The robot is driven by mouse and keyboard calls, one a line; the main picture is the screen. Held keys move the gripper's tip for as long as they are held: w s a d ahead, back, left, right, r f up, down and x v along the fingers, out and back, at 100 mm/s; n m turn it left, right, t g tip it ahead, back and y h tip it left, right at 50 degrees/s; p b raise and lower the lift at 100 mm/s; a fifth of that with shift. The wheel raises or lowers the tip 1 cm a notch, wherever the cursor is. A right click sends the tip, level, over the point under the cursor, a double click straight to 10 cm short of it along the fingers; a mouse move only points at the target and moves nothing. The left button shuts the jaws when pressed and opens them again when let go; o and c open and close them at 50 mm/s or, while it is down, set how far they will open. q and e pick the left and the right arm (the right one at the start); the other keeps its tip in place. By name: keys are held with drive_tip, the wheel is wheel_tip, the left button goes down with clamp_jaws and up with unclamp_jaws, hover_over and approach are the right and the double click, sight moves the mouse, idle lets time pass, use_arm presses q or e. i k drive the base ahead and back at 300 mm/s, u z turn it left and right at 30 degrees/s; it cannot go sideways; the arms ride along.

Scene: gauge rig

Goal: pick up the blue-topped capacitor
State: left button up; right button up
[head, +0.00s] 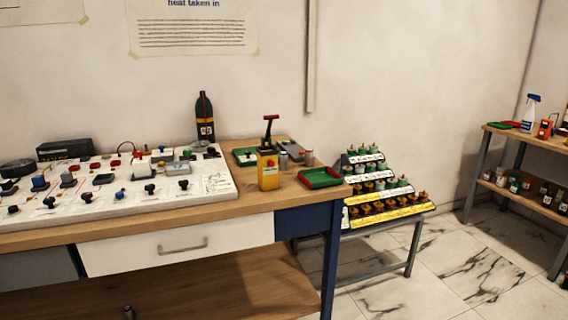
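Two small cylinders stand on the wooden bench, right of the yellow box. The left one (284,160) is grey with a bluish top, and could be the blue-topped capacitor, though it is too small to be sure. The other cylinder (309,157) has a reddish top. A blue part (40,184) also sits on the white board at the left. Neither of my grippers is in view.
The yellow box (268,170), a red-and-green tray (320,178) and a green tray (245,157) crowd the cylinders. The white board (130,200) fills the bench's left. A tiered rack (385,212) stands right of the bench; a shelf unit (530,140) stands far right. Marble floor between is open.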

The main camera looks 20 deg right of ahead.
sight(283, 156)
drive_tip(key=z, duration=1.05)
drive_tip(key=k, duration=1.3)
drive_tip(key=z, duration=1.1)
drive_tip(key=i, duration=1.85)
drive_tip(key=u, duration=0.85)
drive_tip(key=i, duration=1.25)
drive_tip(key=u, duration=1.15)
